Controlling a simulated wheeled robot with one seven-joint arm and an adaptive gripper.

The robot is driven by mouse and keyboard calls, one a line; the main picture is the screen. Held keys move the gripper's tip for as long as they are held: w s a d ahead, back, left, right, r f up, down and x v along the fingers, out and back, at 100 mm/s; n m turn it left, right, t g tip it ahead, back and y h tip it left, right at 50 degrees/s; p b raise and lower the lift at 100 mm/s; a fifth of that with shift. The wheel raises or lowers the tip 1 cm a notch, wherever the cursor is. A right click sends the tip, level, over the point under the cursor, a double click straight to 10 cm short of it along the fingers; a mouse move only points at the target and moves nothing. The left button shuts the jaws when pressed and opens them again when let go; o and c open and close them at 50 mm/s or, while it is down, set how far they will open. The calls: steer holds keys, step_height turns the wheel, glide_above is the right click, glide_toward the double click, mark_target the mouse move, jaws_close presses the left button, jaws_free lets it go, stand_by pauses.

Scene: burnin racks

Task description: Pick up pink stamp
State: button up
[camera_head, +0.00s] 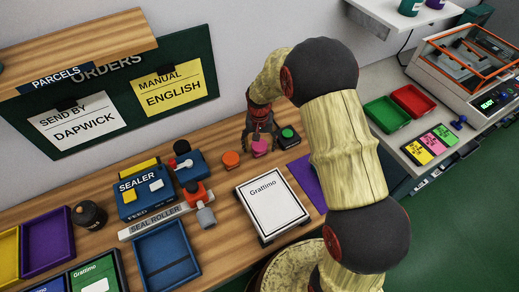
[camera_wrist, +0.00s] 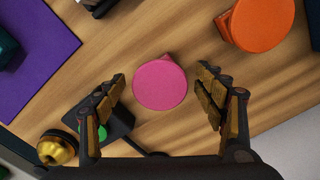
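The pink stamp (camera_wrist: 160,83) stands on the wooden bench, its round pink top seen from above in the wrist view. In the head view the pink stamp (camera_head: 259,146) shows just below my gripper (camera_head: 260,141). In the wrist view my gripper (camera_wrist: 163,97) is open, with one finger on each side of the stamp and a gap to both. Nothing is held between the fingers. How high the fingertips are above the bench I cannot tell.
An orange stamp (camera_head: 231,159) stands left of the pink one. A dark block with a green button (camera_head: 287,134) is close on the right. A white Grattimo box (camera_head: 270,203) lies in front, beside a purple mat (camera_head: 306,180). A brass knob (camera_wrist: 57,148) shows in the wrist view.

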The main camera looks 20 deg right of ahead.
mark_target(260, 146)
steer(key=shift+c, duration=1.1)
steer(key=c, duration=1.1)
steer(key=shift+c, duration=0.4)
steer(key=shift+r, duration=0.15)
steer(key=shift+r, duration=0.25)
steer(key=r, duration=0.2)
steer(key=r+p, duration=0.1)
steer(key=shift+s+r, duration=0.2)
steer(key=shift+s, duration=0.1)
steer(key=s+r+p, duration=0.3)
steer(key=s+r, duration=0.5)
steer(key=s, duration=0.5)
steer(key=shift+s+r, duration=0.25)
steer(key=shift+r, duration=0.15)
